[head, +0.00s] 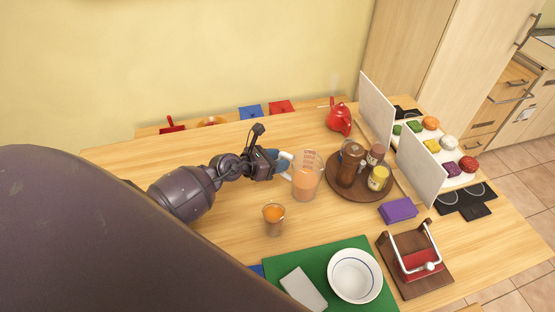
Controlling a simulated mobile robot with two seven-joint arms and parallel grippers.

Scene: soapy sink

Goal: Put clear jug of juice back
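The clear jug of juice (307,181) stands upright on the wooden table, partly filled with orange juice, left of the round brown tray (363,192). Its pale handle points left. My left gripper (283,163) is at the handle side of the jug, with its fingertips at or very near the handle. The fingers are small and partly hidden, so I cannot tell whether they are closed on it. My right gripper is not in view.
A glass of juice (274,219) stands in front of the jug. The brown tray holds a pepper mill and jars. A red teapot (339,117) stands behind. A green mat (377,288) with a white bowl (355,275) lies at the front. White panels (377,108) stand at the right.

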